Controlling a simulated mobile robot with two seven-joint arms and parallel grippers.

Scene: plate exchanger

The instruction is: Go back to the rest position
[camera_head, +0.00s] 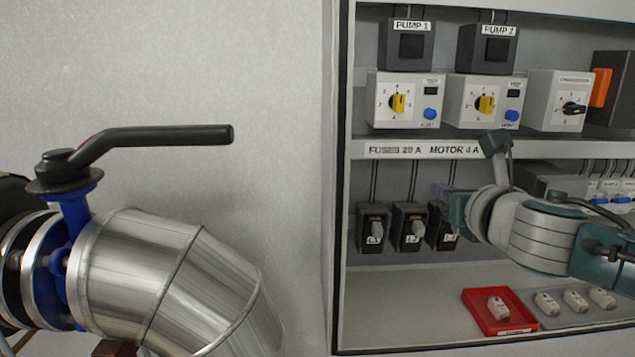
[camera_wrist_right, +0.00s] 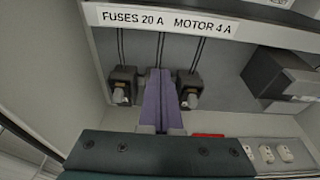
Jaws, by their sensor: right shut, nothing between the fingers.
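My right gripper (camera_head: 442,192) is inside the cabinet, its arm coming in from the right. Its purple fingers (camera_wrist_right: 160,102) are shut together with nothing between them. They point toward the row of black fuse holders, and the head view shows the holders L1 (camera_head: 374,228), L2 (camera_head: 411,227) and L3 (camera_head: 440,232). The gripper partly covers L3. In the wrist view one holder (camera_wrist_right: 122,86) shows left of the fingers and another (camera_wrist_right: 190,90) right of them; whether the fingers touch a holder I cannot tell. My left gripper is not in view.
A red tray (camera_head: 477,301) with one fuse (camera_head: 498,308) and a grey tray (camera_head: 553,323) with several fuses lie on the cabinet floor. Pump switches (camera_head: 405,100) sit on the shelf above. A pipe with a black-handled valve (camera_head: 160,136) stands left; bare wall lies between.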

